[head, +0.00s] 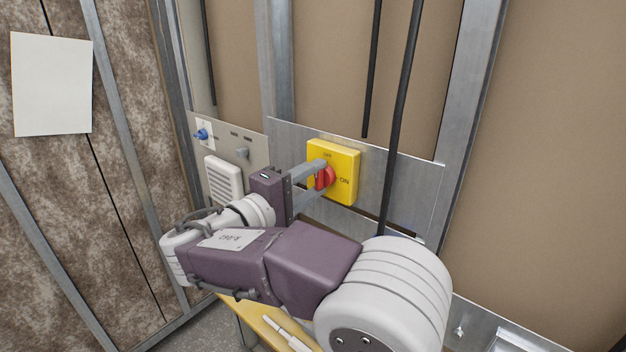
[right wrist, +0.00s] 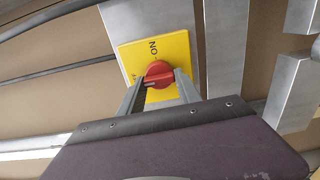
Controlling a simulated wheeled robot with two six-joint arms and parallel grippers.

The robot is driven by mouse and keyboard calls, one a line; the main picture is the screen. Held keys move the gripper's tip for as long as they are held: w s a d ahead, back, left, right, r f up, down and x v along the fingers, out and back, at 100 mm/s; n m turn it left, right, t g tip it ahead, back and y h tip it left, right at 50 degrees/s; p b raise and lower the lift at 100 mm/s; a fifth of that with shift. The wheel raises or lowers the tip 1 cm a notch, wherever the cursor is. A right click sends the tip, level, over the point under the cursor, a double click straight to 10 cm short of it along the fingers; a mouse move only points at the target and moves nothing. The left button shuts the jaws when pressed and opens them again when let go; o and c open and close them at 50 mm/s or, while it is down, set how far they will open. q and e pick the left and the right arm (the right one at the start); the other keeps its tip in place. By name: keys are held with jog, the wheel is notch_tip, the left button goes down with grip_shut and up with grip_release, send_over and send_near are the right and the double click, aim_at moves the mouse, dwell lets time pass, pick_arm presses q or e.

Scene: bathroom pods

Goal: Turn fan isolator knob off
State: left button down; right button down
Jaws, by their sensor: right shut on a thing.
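The fan isolator is a yellow square box (head: 345,160) on a grey metal plate on the wall, with "OFF" printed near its top and "ON" at its right. Its red knob (head: 326,178) sits in the middle of the box. My right gripper (head: 318,177) reaches in from the left and its two fingers are shut on the red knob. In the right wrist view the red knob (right wrist: 158,74) lies between the fingertips, against the yellow face (right wrist: 180,48). The knob's exact pointer direction is partly hidden by the fingers. My left gripper is not in view.
Left of the isolator is a panel (head: 256,130) with a blue knob (head: 201,134) and a white vent (head: 223,181). Black cables (head: 402,110) hang down the wall close to the isolator. A yellow bench top (head: 246,313) stands below my arm.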

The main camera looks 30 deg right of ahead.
jog(key=c, duration=0.8)
grip_release()
jog(key=shift+c, duration=0.2)
jog(key=b+v, duration=0.1)
jog(key=v, duration=0.8)
